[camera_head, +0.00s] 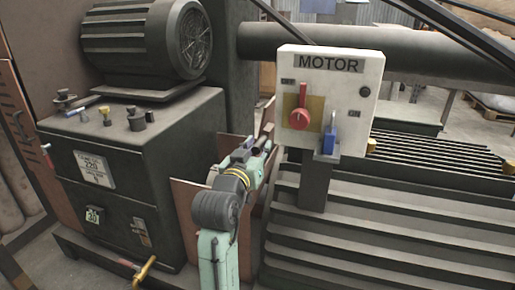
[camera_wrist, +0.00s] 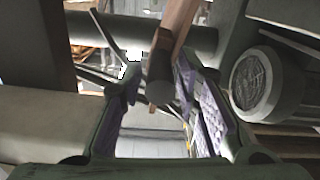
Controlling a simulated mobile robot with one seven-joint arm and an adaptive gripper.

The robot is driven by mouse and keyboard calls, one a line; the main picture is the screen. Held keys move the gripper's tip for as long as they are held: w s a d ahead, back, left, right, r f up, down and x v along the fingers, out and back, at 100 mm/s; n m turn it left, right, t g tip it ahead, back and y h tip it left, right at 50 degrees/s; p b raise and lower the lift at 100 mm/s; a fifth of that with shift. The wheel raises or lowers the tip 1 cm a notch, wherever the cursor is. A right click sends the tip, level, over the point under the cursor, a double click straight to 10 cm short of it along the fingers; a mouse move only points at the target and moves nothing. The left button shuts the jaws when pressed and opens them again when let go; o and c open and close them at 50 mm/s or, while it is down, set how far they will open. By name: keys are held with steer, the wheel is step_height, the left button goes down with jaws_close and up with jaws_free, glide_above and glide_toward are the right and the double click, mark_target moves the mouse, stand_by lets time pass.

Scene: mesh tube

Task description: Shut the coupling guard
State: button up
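A reddish-brown panel, which looks like the coupling guard (camera_head: 187,207), stands upright between the dark gearbox and the stepped machine. My arm covers part of it, and I cannot tell where its hinge is. A narrow brown edge (camera_head: 267,112) shows just behind my gripper (camera_head: 266,146). In the wrist view, my gripper (camera_wrist: 165,104) has its purple-padded fingers spread wide. A brown bar or plate edge (camera_wrist: 177,32) and a dark round-ended rod (camera_wrist: 160,82) show between or beyond the fingers. I see no clear contact with either.
The dark gearbox (camera_head: 130,180) with the motor (camera_head: 150,40) on top is at left. The white MOTOR switch box (camera_head: 330,95), with a red knob and blue padlock, stands close to the right of my gripper. A thick pipe (camera_head: 400,52) runs behind. Steps fill the right.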

jaws_close()
stand_by(0.6)
steer(key=shift+w+a+r+n, duration=0.2)
steer(key=shift+a+n, duration=0.1)
steer(key=shift+a, duration=0.15)
steer(key=w+a+f+n+p, duration=0.2)
steer(key=a+n, duration=0.2)
steer(key=a, duration=0.4)
steer(key=w+a+f+n+p, duration=0.1)
steer(key=w+a+n+p, duration=0.15)
steer(key=a+n, duration=0.4)
steer(key=w+a+f+n+b, duration=0.1)
steer(key=a+f+n, duration=0.3)
steer(key=f, duration=0.5)
steer(key=w+a+f+n+b, duration=0.1)
steer(key=w+a+f+n, duration=0.1)
steer(key=a+f+n, duration=0.3)
steer(key=shift+w+a+f, duration=0.2)
steer(key=shift+a+f, duration=0.45)
steer(key=shift+f, duration=1.35)
